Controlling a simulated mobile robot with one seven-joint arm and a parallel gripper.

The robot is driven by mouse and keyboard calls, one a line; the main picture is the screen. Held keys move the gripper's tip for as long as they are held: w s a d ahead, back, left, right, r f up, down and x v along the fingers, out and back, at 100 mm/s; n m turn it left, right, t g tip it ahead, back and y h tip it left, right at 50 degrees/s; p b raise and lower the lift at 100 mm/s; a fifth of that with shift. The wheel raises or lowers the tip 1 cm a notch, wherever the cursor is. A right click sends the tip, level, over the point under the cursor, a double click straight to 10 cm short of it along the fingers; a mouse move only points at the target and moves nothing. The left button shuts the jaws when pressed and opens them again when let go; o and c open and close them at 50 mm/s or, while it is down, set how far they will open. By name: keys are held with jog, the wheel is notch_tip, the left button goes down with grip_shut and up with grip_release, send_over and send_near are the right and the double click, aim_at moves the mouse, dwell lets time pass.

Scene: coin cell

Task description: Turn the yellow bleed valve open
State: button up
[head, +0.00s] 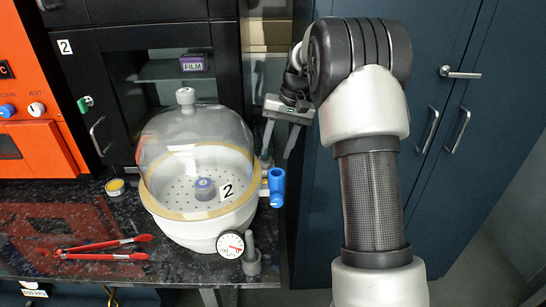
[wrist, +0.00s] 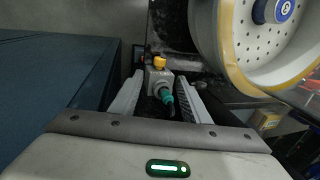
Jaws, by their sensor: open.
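In the wrist view a small yellow knob (wrist: 159,62) sits on a grey block (wrist: 157,76) beyond my fingertips; I take it as the bleed valve. A teal fitting (wrist: 167,97) projects from the block toward me, between the fingers. My gripper (wrist: 159,80) is open, with one finger on each side of the block and fitting. I cannot tell whether either finger touches. In the head view my gripper (head: 279,140) points downward, right of the glass dome. The yellow knob does not show clearly there.
A domed desiccator (head: 197,227) stands at the counter's right end, with a blue stopcock (head: 276,187) and a gauge (head: 230,244) on its side. Its white bowl (wrist: 215,45) is close right of my fingers. Red-handled tongs (head: 105,248) lie left. Blue cabinets (head: 455,130) stand right.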

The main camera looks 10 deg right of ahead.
notch_tip(320, 180, up, 5)
jog(key=h+p, duration=0.1)
jog(key=p, duration=0.8)
send_over(266, 182)
jog(key=d, duration=0.2)
jog(key=p, duration=0.2)
jog(key=shift+h, duration=0.5)
jog(key=f, duration=0.5)
jog(key=a+f, duration=0.1)
jog(key=f, duration=0.5)
jog(key=a+f, duration=0.1)
jog(key=f, duration=0.5)
jog(key=c, duration=1.1)
jog(key=shift+o, duration=0.2)
jog(key=shift+b, duration=0.3)
